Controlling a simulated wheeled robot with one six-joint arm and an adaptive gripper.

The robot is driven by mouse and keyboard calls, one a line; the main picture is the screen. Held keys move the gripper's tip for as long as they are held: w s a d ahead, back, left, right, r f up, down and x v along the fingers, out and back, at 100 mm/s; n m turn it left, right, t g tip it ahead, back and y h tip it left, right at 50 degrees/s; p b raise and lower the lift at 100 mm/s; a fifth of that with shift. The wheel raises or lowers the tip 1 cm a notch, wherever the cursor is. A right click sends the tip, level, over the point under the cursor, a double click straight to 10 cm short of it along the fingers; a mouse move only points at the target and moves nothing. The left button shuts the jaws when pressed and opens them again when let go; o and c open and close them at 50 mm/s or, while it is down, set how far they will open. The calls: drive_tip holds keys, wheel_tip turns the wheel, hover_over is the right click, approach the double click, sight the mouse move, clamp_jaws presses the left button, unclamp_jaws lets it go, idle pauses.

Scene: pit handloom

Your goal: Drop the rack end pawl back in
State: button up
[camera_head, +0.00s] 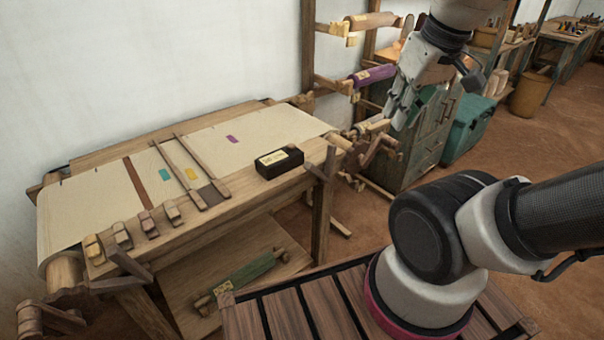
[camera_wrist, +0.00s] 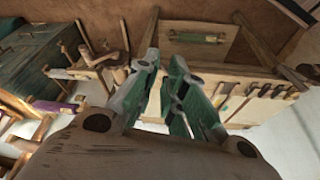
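The wooden rack (camera_head: 308,45) stands behind the loom and carries a tan roll (camera_head: 370,21) and a purple roll (camera_head: 372,76); the purple roll also shows in the wrist view (camera_wrist: 58,106). Wooden pieces (camera_head: 373,145) jut from the loom's right end, just below my gripper. I cannot tell which small piece is the rack end pawl. My gripper (camera_head: 400,112) hangs in the air right of the rack, apart from these pieces. In the wrist view its green-padded fingers (camera_wrist: 165,72) are a little apart with nothing visible between them.
A green roll (camera_head: 245,270) lies on the shelf below. A green cabinet (camera_head: 430,135) and teal chest (camera_head: 469,128) stand behind my gripper.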

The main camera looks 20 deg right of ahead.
drive_tip(key=w+a+f+n+g+h, duration=0.1)
drive_tip(key=a+f+n, duration=0.1)
drive_tip(key=a+f, duration=0.1)
drive_tip(key=w+a+f+n+g+h, duration=0.1)
drive_tip(key=a+f+n+g, duration=0.1)
drive_tip(key=a+f, duration=0.2)
drive_tip(key=w+a+f+n+g, duration=0.2)
drive_tip(key=a+f, duration=0.1)
drive_tip(key=shift+a+f+n+h, duration=0.15)
drive_tip(key=shift+f+n+h, duration=0.15)
drive_tip(key=shift+f+h, duration=0.1)
clamp_jaws()
drive_tip(key=w+a+f+n+t+h, duration=0.2)
drive_tip(key=a+f+n+t+h, duration=0.1)
drive_tip(key=a+f+n+h, duration=0.35)
drive_tip(key=w+a+f+n+t+h, duration=0.2)
drive_tip(key=a+f+n+h, duration=0.25)
drive_tip(key=f+n, duration=0.45)
drive_tip(key=w+a+t, duration=0.1)
drive_tip(key=w+a+n+t, duration=0.1)
drive_tip(key=w, duration=0.1)
drive_tip(key=w+a+n+t, duration=0.1)
drive_tip(key=shift+w+a+f, duration=0.2)
drive_tip(key=shift+w+a, duration=0.05)
drive_tip(key=shift+a, duration=0.05)
drive_tip(key=shift+d, duration=0.1)
